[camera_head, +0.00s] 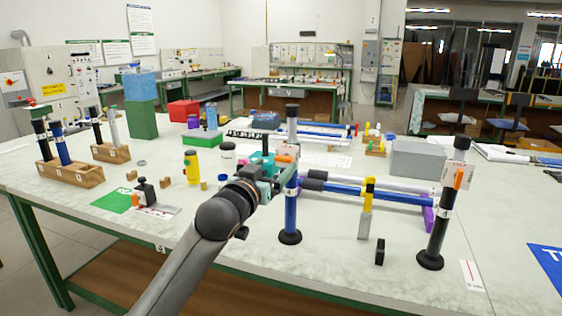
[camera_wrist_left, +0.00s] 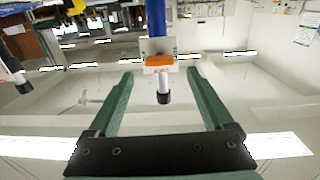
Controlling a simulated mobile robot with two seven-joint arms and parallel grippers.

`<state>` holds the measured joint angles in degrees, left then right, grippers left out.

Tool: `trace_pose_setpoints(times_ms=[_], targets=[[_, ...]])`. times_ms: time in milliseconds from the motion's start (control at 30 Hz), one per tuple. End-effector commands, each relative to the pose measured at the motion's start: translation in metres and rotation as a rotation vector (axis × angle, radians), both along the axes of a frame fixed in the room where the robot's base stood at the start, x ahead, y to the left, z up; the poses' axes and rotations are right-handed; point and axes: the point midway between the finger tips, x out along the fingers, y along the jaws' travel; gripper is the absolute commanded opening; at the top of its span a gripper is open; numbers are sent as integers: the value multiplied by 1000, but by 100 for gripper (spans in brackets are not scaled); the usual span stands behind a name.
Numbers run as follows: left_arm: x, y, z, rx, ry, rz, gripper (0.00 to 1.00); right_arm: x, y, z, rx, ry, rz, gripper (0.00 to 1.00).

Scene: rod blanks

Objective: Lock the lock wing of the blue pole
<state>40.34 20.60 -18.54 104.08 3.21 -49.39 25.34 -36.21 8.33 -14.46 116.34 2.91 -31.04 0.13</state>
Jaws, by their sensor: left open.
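The blue pole (camera_head: 290,212) stands upright on a round black base near the table's front. In the left wrist view the blue pole (camera_wrist_left: 155,18) hangs from the top, with a white collar, an orange lock wing (camera_wrist_left: 158,62) lying crosswise and a black cap. The same wing (camera_head: 286,158) is partly hidden behind my gripper in the head view. My left gripper (camera_head: 272,168) is beside the collar. In its wrist view the green fingers (camera_wrist_left: 160,80) are spread wide and empty, with the wing between and beyond them. My right gripper is out of view.
A black pole (camera_head: 435,230) with its own orange wing (camera_head: 459,177) stands at the right. A blue bar (camera_head: 372,194) runs between the poles, with a yellow-topped post (camera_head: 366,210) in front. A yellow bottle (camera_head: 191,167) and wooden rod blocks (camera_head: 72,176) are left.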

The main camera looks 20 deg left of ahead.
Motion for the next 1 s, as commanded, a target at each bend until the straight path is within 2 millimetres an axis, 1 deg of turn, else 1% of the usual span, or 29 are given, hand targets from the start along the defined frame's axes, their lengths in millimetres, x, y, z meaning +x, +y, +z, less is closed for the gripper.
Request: trace_pose_setpoints(times_ms=[33, 100, 300, 500, 767, 867, 1000], targets=[[8, -1, 0, 0, 1, 1, 85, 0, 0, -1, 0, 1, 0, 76], [19, -1, 0, 0, 0, 1, 85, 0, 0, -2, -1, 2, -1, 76], [40, -3, 0, 0, 0, 0, 85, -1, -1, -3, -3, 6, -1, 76], [48, -4, 0, 0, 0, 0, 85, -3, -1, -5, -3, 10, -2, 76], [49, -4, 0, 0, 0, 0, 85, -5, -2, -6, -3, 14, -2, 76], [49, -4, 0, 0, 0, 0, 76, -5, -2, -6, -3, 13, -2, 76], [48, -4, 0, 0, 0, 0, 60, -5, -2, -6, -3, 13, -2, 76]])
